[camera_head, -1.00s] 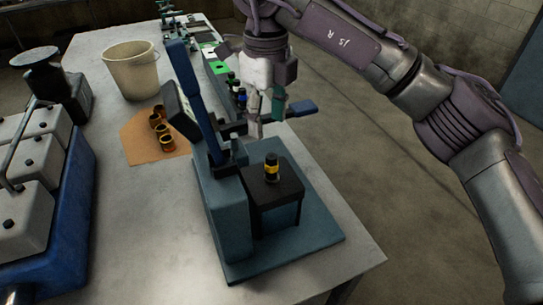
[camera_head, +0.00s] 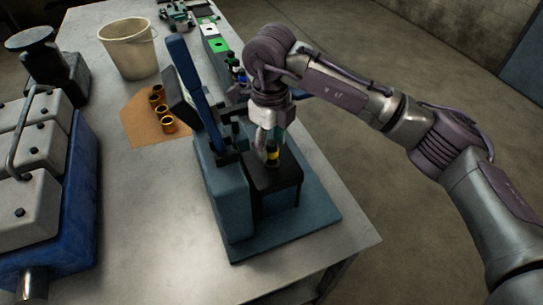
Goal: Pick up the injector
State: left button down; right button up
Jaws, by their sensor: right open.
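The injector (camera_head: 272,155), a small dark cylinder with a yellow band, stands upright on the black block of the blue-grey press stand (camera_head: 228,205). My right gripper (camera_head: 268,140) points down right at the injector, with its fingers open. The fingers and wrist hide the injector's upper part. I cannot tell whether the fingers touch it. My left gripper is not in view.
The stand's upright column and blue lever (camera_head: 192,85) rise just left of my right gripper. Several brass rings (camera_head: 160,108) lie on a brown sheet (camera_head: 140,127). A white bucket (camera_head: 129,50) stands behind. A blue engine block (camera_head: 62,215) fills the left. The front table surface is clear.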

aim_at(272, 166)
jog(key=shift+d+f, duration=0.1)
jog(key=shift+f, duration=1.25)
grip_shut()
jog(key=shift+r, duration=0.1)
